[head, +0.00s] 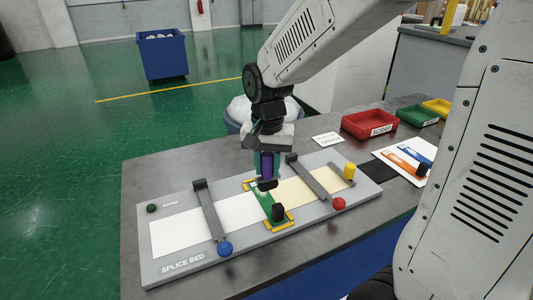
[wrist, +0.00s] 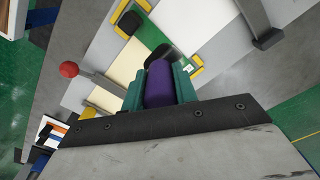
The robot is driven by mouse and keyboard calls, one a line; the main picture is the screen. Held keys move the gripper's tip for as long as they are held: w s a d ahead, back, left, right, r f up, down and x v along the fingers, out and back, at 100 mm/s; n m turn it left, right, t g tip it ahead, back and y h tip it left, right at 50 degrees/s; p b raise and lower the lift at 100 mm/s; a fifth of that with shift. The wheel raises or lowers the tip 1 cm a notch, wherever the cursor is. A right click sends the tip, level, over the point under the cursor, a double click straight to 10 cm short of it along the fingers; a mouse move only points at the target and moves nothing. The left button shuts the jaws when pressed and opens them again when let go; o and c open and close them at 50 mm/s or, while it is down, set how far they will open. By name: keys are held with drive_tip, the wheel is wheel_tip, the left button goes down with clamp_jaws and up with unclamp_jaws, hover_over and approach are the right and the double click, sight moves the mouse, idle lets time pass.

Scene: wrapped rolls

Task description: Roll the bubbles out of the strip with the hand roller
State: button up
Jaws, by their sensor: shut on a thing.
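My gripper (head: 267,167) has teal fingers and is shut on a purple handle, seen upright in the head view. In the wrist view the purple handle (wrist: 159,84) sits between both fingers, with a dark end (wrist: 166,52) beyond it, which I take for the hand roller's head. Below is a green strip (head: 262,203) running across the join of a white sheet (head: 183,228) and a cream sheet (head: 293,191), with yellow pieces at its ends. The roller's dark end is low over the strip's far part; I cannot tell whether it touches. Bubbles are too small to make out.
A black block (head: 278,211) stands on the strip's near end. Clamp bars with a blue knob (head: 225,248) and a red knob (head: 339,203) cross the grey splice bed (head: 220,262). Red (head: 370,123), green and yellow bins stand at the back right, beside a printed sheet.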

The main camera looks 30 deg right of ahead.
sight(267, 154)
drive_tip(key=shift+r, duration=1.75)
